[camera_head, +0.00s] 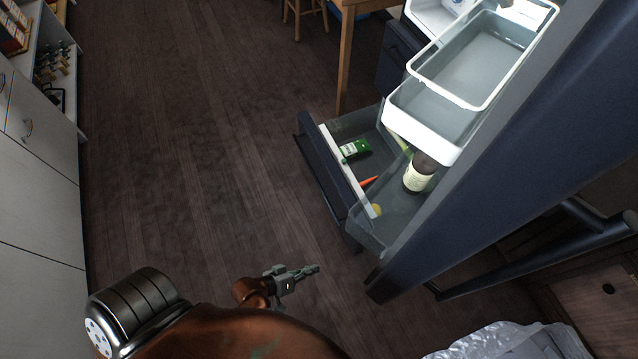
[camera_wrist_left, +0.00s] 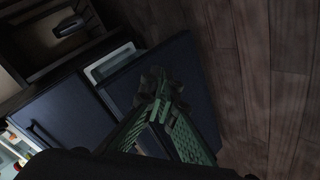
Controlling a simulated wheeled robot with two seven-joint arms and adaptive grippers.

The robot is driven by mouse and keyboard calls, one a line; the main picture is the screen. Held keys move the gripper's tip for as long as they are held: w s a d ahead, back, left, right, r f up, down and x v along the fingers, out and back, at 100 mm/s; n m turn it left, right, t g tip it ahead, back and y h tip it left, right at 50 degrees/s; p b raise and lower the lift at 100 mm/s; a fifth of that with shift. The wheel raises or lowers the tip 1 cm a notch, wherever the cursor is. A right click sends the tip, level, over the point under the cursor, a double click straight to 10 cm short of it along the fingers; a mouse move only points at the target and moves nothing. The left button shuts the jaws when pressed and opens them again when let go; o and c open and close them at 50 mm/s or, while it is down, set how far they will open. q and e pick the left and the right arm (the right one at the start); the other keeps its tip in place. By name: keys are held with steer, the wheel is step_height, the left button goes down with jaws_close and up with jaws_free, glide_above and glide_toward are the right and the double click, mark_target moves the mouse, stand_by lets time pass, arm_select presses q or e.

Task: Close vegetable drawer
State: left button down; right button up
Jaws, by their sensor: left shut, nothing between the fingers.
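The vegetable drawer (camera_head: 320,165) is pulled out at the bottom of the fridge. It has a dark blue front, a white inner edge and clear walls. Inside lie a green carton (camera_head: 355,149), an orange carrot (camera_head: 369,181) and a small yellow item (camera_head: 376,210). My left gripper (camera_head: 315,269) is shut and empty, in front of the drawer and apart from it, to its lower left in the head view. In the left wrist view its green fingers (camera_wrist_left: 160,88) show against dark blue panels, and I cannot tell which panel is the drawer. My right gripper is not in view.
The open fridge door (camera_head: 540,150) with white-rimmed bins (camera_head: 425,115) stands right of the drawer, and a bottle (camera_head: 418,172) shows there. A wooden table leg (camera_head: 345,60) stands behind. White cabinets (camera_head: 40,180) line the left. The wooden floor (camera_head: 190,150) between is clear.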

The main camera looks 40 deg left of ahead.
arm_select(q)
steer(key=w+a+r+n+t+y, duration=0.2)
steer(key=w+a+n+t, duration=0.3)
steer(key=w, duration=0.4)
steer(key=n+t+y+b, duration=0.1)
steer(key=n+y+b, duration=0.1)
steer(key=n+y, duration=0.75)
glide_toward(330, 176)
steer(key=w+a+n+h, duration=0.1)
steer(key=a+n, duration=0.1)
steer(key=a, duration=0.3)
steer(key=w, duration=0.1)
steer(key=w+d+b, duration=0.1)
steer(key=w, duration=0.1)
steer(key=shift+w+d+f+m, duration=0.15)
steer(key=shift+w+d+m, duration=0.05)
steer(key=shift+d+m, duration=0.05)
steer(key=shift+w+d, duration=0.2)
steer(key=shift+w, duration=0.25)
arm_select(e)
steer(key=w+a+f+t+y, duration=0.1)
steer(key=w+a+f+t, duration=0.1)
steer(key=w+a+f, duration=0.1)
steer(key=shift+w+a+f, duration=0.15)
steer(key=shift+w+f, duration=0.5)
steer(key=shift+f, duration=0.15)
